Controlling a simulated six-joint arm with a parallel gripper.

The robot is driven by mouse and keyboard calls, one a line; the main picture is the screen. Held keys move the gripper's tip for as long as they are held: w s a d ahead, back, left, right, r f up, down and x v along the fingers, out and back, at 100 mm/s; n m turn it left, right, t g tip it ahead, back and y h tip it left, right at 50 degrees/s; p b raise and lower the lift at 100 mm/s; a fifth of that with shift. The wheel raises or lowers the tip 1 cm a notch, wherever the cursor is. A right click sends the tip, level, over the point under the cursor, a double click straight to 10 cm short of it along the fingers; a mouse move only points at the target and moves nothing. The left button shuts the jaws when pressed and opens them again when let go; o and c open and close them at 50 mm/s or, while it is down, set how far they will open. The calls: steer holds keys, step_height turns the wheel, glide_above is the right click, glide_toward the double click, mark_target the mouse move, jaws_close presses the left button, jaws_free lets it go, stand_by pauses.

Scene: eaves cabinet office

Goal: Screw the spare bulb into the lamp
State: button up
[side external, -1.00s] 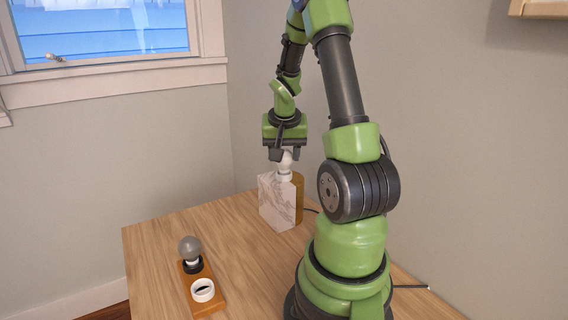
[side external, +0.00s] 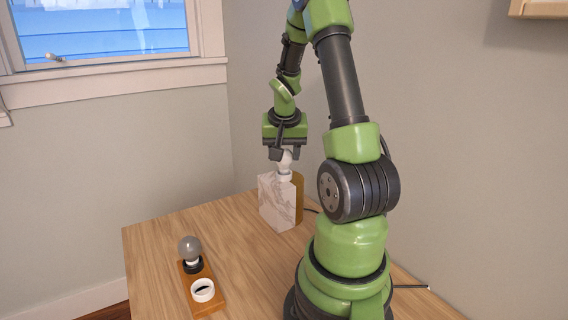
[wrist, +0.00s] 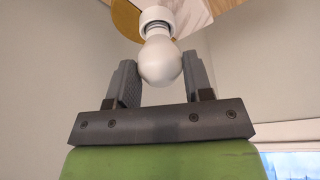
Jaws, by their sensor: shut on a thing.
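The lamp (side external: 279,203) is a white marble-look block with a brass-coloured side, standing at the back of the table. A white bulb (side external: 285,164) is upright at the white socket on top of it; it also shows in the wrist view (wrist: 160,66). My gripper (side external: 285,156) is above the lamp, pointing down, its fingers shut on the bulb's glass. In the wrist view the bulb's neck meets the socket (wrist: 156,18); I cannot tell how far it is threaded in. A grey bulb (side external: 190,247) stands in a black holder on the wooden rack.
The wooden rack (side external: 209,303) lies at the table's front left, with an empty white ring holder (side external: 203,290) beside the grey bulb. The wooden table (side external: 155,242) is clear between rack and lamp. Walls stand behind, with a window (side external: 100,30) at left.

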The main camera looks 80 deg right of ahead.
stand_by(0.4)
steer(key=m+g, duration=0.1)
steer(key=m, duration=0.2)
steer(key=shift+w+m, duration=0.15)
steer(key=shift+m, duration=0.25)
steer(key=m+g, duration=0.1)
steer(key=m, duration=0.3)
steer(key=shift+w+g, duration=0.1)
steer(key=shift+g, duration=0.3)
steer(key=m, duration=0.2)
steer(key=m+g+y, duration=0.1)
steer(key=m, duration=0.1)
steer(key=shift+w+d+f, duration=0.1)
steer(key=shift+w+d, duration=0.05)
steer(key=m+y, duration=0.1)
steer(key=m, duration=0.3)
steer(key=shift+g, duration=0.4)
